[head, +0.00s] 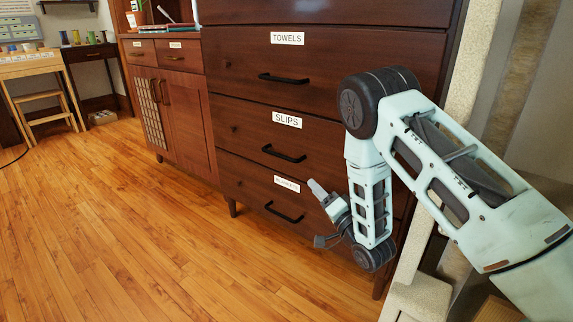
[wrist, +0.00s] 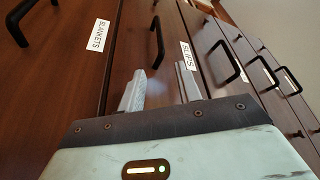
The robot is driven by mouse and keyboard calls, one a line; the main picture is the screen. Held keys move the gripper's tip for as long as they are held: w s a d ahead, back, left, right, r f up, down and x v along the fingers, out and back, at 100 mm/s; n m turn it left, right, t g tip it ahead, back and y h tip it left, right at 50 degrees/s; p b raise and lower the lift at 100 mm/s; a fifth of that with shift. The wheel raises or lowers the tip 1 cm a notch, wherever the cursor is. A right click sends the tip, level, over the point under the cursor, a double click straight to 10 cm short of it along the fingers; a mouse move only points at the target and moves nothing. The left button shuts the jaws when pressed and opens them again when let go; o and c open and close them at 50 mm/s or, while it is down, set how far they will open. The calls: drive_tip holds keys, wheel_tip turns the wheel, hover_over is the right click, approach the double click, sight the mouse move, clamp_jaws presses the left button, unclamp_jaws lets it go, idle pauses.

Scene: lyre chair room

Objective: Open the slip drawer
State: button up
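The slip drawer (head: 240,125) is in the dark wood chest, under the "SLIPS" label (head: 287,119), and appears shut. Its black bar handle (head: 283,153) is below the label. In the wrist view the slip drawer's handle (wrist: 157,42) shows ahead of the fingers, in line with the gap between them, with the "SLIPS" label (wrist: 188,56) beside it. My gripper (head: 321,194) is low in front of the chest, right of the handle in the head view. In the wrist view my gripper (wrist: 160,88) is open and empty, apart from the handle.
The towels drawer (head: 240,55) is above and the blankets drawer (head: 240,180) below; both look shut. A cabinet (head: 185,105) stands left of the chest. A beige carpeted post (head: 462,90) stands close on the right. The wooden floor (head: 120,220) at left is clear.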

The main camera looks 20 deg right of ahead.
sight(286, 158)
drive_tip(key=b+x, duration=0.5)
drive_tip(key=x, duration=0.9)
drive_tip(key=shift+w+a, duration=0.1)
drive_tip(key=shift+w, duration=0.1)
drive_tip(key=shift+w+a+r, duration=0.15)
drive_tip(key=shift+w+r, duration=0.05)
drive_tip(key=shift+w, duration=0.4)
clamp_jaws()
